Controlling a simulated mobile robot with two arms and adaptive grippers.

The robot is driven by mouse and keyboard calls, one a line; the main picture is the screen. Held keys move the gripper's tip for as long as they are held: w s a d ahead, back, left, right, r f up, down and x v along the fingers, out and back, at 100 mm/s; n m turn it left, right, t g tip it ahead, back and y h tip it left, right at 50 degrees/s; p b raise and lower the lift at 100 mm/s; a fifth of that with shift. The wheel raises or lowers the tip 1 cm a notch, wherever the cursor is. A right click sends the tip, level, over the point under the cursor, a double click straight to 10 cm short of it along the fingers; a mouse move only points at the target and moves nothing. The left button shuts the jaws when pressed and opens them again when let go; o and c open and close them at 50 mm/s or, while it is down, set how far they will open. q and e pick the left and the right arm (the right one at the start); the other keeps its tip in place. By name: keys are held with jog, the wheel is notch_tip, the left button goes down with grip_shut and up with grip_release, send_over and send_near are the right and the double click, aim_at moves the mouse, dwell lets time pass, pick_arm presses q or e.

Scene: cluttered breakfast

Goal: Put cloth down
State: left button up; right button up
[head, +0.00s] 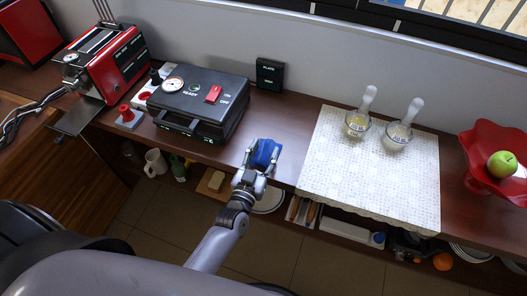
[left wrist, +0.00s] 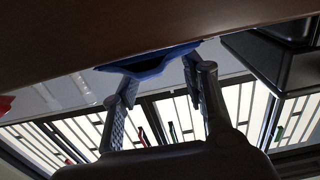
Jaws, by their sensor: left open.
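A blue cloth (head: 266,152), bunched up, is at the front part of the dark brown counter, between the black case and the white mat. It also shows in the left wrist view (left wrist: 150,66) against the brown counter surface. My left gripper (head: 262,160) is open, with its fingers on either side of the cloth. In the left wrist view the fingers (left wrist: 158,88) are spread apart near the cloth's edges. Whether either finger touches it I cannot tell. My right gripper is not in view.
A black case (head: 203,106) with a gauge stands left of the cloth, beside a red machine (head: 106,62). The white mat (head: 330,185) on the right carries two glass bowls. A red stand (head: 480,180) holds a green apple (head: 502,164). Bare counter lies behind the cloth.

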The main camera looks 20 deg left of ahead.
pick_arm(q)
jog(key=s+b, duration=0.1)
jog(key=s, duration=1.1)
jog(key=shift+a, duration=0.2)
jog(key=shift+r, duration=0.1)
jog(key=s+d+f+m+g+h, duration=0.1)
jog(key=s+f+g, duration=0.3)
jog(key=f, duration=0.8)
jog(key=s+f+m+g, duration=0.1)
jog(key=s+f+g, duration=0.25)
jog(key=f, duration=0.95)
jog(key=s+a+f+g, duration=0.4)
jog(key=s+f, duration=0.5)
jog(key=s, duration=0.2)
jog(key=s+a+f+g+y, duration=0.1)
jog(key=s+a+f+g, duration=0.4)
jog(key=s+f, duration=0.4)
jog(key=s, duration=0.3)
jog(key=shift+s+f+y, duration=0.25)
jog(key=shift+s+y, duration=0.05)
jog(key=shift+o, duration=0.5)
jog(key=shift+w+g, duration=0.1)
jog(key=shift+g, duration=0.15)
